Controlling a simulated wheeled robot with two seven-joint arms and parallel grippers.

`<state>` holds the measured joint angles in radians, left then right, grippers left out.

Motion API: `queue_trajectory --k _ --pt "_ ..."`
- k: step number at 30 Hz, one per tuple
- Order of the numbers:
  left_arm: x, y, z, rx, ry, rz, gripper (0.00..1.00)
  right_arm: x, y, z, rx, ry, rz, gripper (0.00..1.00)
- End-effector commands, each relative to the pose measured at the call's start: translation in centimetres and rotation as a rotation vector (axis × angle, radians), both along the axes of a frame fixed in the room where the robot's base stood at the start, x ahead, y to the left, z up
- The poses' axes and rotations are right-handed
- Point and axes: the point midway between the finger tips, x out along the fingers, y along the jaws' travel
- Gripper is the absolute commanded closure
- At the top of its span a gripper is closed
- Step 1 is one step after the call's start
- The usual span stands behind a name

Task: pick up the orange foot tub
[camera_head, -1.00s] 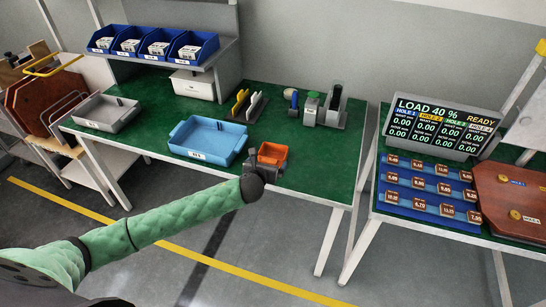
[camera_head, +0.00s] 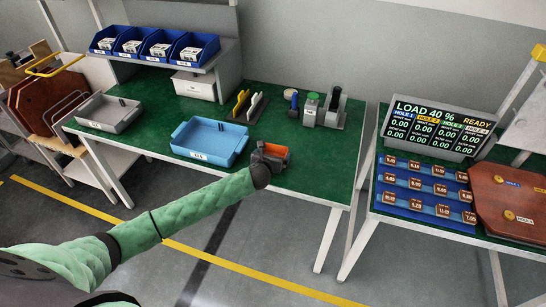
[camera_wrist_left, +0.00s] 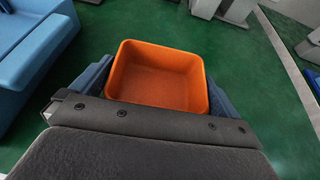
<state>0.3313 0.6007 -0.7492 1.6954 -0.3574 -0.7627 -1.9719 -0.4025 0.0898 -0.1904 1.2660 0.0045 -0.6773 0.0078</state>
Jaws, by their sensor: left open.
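The orange foot tub (camera_head: 275,151) stands on the green table top near its front edge, to the right of the blue tray. It looks empty in the left wrist view (camera_wrist_left: 158,75). My left gripper (camera_head: 268,156) is at the tub, and its dark body covers the tub's near side. In the left wrist view my left gripper (camera_wrist_left: 155,90) is open, with a blue-grey finger on each side of the tub. I cannot tell whether the fingers touch its walls. My right gripper is not in view.
The blue tray (camera_head: 178,150) is close on the left. A grey tray (camera_head: 82,122) lies farther left. A tool holder (camera_head: 262,108) and several small devices (camera_head: 310,110) stand behind the tub. A second table with a display (camera_head: 440,125) is on the right.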

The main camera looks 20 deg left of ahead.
Motion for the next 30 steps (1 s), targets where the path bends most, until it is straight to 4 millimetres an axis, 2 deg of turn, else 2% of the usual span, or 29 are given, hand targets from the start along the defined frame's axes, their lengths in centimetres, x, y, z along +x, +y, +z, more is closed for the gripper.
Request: queue_trajectory --k 6,10,19,23,29,30 --pt "0.0 0.0 0.0 0.000 0.000 0.000 0.02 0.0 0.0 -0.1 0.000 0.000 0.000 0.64" --pt "0.0 0.0 0.0 0.000 0.000 0.000 0.28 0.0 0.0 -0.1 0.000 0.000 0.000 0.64" --pt "0.0 0.0 0.1 0.000 -0.001 0.000 0.28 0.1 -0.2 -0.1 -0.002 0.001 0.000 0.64" --pt "0.1 0.0 0.9 0.001 -0.004 0.000 0.28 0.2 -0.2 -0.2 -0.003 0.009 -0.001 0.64" --pt "0.1 0.0 4.0 0.001 -0.006 -0.003 0.27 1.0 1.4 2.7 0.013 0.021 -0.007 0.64" --pt "-0.8 -0.3 4.3 0.001 -0.002 -0.004 0.27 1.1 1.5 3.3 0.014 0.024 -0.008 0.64"
